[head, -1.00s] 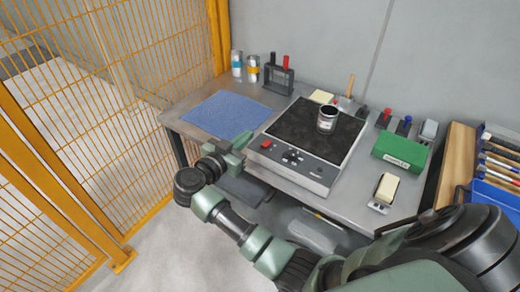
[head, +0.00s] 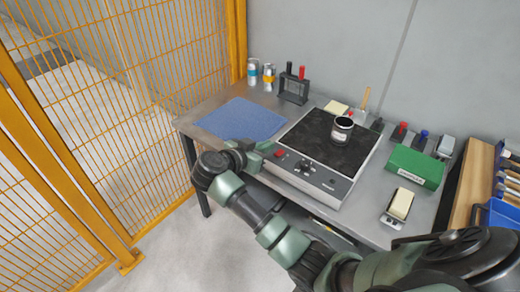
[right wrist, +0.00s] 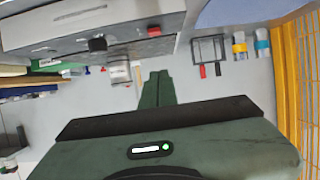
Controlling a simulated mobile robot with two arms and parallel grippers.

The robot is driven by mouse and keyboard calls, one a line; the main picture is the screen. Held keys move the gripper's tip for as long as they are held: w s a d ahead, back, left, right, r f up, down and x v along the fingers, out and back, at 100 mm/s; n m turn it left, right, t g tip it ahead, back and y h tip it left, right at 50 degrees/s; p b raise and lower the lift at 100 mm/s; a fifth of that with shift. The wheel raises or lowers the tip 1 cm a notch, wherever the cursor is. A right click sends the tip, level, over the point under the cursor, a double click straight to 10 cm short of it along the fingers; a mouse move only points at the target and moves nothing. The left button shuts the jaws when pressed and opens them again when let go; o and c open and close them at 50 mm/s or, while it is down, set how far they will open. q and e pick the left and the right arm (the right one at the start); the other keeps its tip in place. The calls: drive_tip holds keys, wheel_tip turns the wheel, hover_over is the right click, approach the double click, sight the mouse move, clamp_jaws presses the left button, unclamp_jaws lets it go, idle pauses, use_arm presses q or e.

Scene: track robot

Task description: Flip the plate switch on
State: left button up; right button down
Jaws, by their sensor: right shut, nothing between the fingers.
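The hot plate (head: 322,137) has a black top and a pale front panel. Its red plate switch (head: 279,154) is at the panel's left, beside a dark knob (head: 305,167). My right gripper (head: 264,147) is shut and empty, just left of the switch; I cannot tell whether it touches. In the right wrist view the green fingers (right wrist: 157,87) are together, with the red switch (right wrist: 154,31) beyond their tips and the knob (right wrist: 97,44) to its left. The switch's on or off position is too small to tell. My left gripper is not in view.
A can (head: 342,128) stands on the hot plate. A blue mat (head: 240,118) lies left of it on the grey bench. A green box (head: 416,166) and a cream block on a holder (head: 400,204) are to the right. A yellow mesh fence (head: 120,90) stands at the left.

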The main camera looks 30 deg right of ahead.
hover_over(273, 160)
drive_tip(key=shift+d+f, duration=0.15)
drive_tip(key=shift+f, duration=0.45)
drive_tip(key=shift+d+f, duration=0.15)
drive_tip(key=shift+f, duration=0.45)
drive_tip(key=shift+a+f, duration=0.2)
drive_tip(key=shift+f, duration=0.9)
drive_tip(key=shift+a+f, duration=0.1)
drive_tip(key=shift+f, duration=0.5)
